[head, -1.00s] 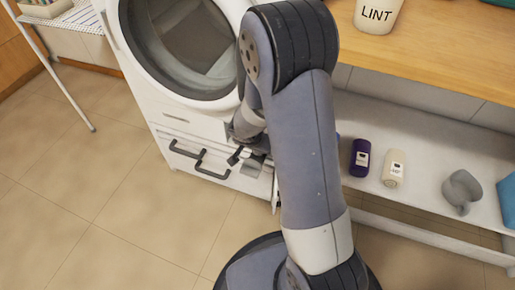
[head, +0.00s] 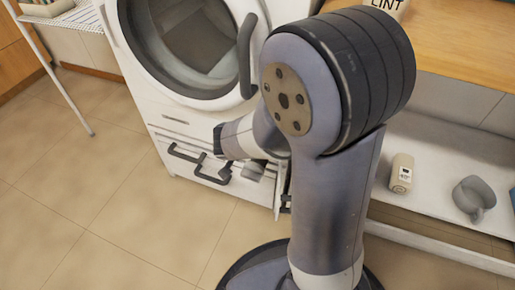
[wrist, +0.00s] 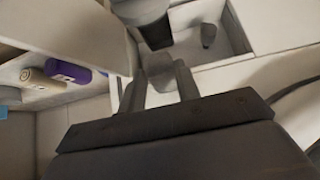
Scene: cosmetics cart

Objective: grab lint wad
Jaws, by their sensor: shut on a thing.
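In the wrist view, the two fingers of my gripper (wrist: 160,82) stand apart with a small grey lump between them, which looks like the lint wad (wrist: 158,65). My gripper is shut on it. The wad lies close to the edge of an open drawer (wrist: 237,38) in the white machine. In the head view my arm hides most of the fingers, and I cannot make out the wad there.
The white front-loading machine (head: 142,110) has dark handles low on its front. A dark cylinder (wrist: 150,28) and a small grey piece (wrist: 208,35) show at the drawer. A cream bottle (head: 401,173) and a grey curled object (head: 474,197) stand on the low shelf. A LINT bin (head: 388,5) sits on the counter.

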